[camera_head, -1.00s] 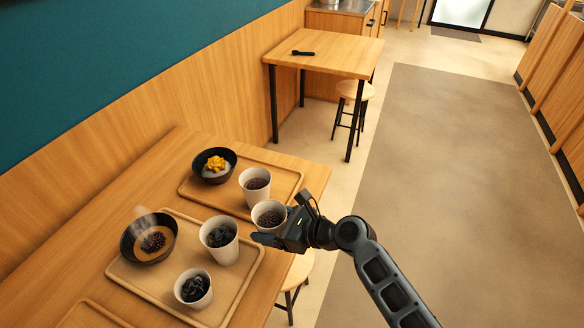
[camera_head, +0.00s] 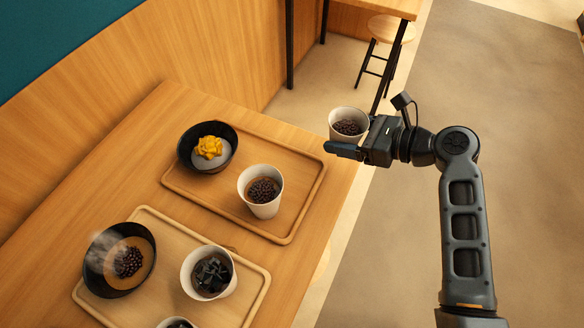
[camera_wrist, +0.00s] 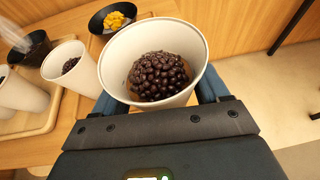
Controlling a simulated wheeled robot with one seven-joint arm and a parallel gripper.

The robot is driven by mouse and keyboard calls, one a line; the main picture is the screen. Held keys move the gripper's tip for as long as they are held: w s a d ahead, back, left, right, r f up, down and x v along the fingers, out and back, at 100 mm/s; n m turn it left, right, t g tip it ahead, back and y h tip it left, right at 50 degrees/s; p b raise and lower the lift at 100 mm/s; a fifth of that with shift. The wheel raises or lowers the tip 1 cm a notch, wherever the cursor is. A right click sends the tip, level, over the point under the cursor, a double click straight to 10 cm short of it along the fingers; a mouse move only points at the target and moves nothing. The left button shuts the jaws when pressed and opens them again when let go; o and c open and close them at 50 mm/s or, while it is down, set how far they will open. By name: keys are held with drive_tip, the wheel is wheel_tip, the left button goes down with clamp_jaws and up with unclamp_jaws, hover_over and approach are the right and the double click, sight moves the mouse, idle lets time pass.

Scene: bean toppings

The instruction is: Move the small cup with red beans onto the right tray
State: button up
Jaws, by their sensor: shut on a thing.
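My gripper (camera_head: 346,150) is shut on a white cup of dark red beans (camera_head: 348,123). It holds the cup roughly upright, seemingly raised, at the right end of the far tray (camera_head: 310,190). In the wrist view the held cup (camera_wrist: 155,65) fills the middle, between the fingers, with the bean heap visible inside. A second white cup with similar dark beans (camera_head: 261,192) stands on the far tray, right of a black bowl with yellow topping (camera_head: 207,148). The held cup's exact height over the table edge is hard to tell.
The near tray (camera_head: 250,300) holds a steaming dark bowl (camera_head: 120,262), a cup of black jelly (camera_head: 208,272) and another cup cut off below. A stool (camera_head: 390,30) and open floor lie beyond.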

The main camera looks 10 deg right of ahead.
drive_tip(key=shift+r+n+g, duration=0.15)
drive_tip(key=shift+n+g, duration=0.15)
drive_tip(key=shift+a, duration=0.35)
hover_over(289, 168)
wheel_tip(289, 168, down, 6)
drive_tip(key=shift+f, duration=2.3)
drive_tip(key=shift+f+b, duration=0.15)
drive_tip(key=shift+b, duration=0.2)
drive_tip(key=o, duration=1.1)
drive_tip(key=shift+o, duration=0.2)
